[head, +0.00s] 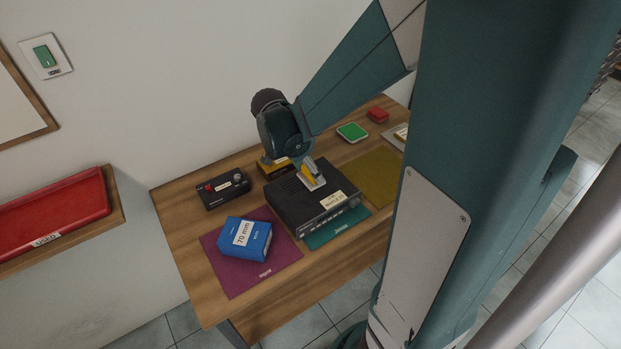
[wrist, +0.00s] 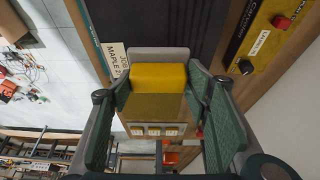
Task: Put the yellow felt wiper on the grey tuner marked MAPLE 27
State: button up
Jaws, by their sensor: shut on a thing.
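The yellow felt wiper (head: 307,172) has a yellow pad and a pale grey part. It also shows between my fingers in the wrist view (wrist: 160,77). My gripper (wrist: 163,105) is shut on it. The dark grey tuner (head: 285,197) has a row of front controls and a pale label; in the wrist view the label reads "JOB" and "MAPLE", with the rest cut off. The wiper is at the tuner's top, towards its back right. I cannot tell whether it touches the top or hangs just above it.
A black box with knobs (head: 222,188) stands left of the tuner, and a blue box (head: 246,238) sits on a purple mat (head: 235,276). A yellow unit with a red button (wrist: 268,35) is close behind. An olive mat (head: 372,178) is bare on the right.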

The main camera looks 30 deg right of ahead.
aim_at(311, 178)
jog(key=shift+f, duration=0.15)
jog(key=shift+f, duration=1.9)
jog(key=shift+f, duration=0.2)
jog(key=shift+c, duration=0.2)
jog(key=o, duration=0.9)
jog(key=shift+r, duration=0.2)
jog(key=shift+v, duration=6)
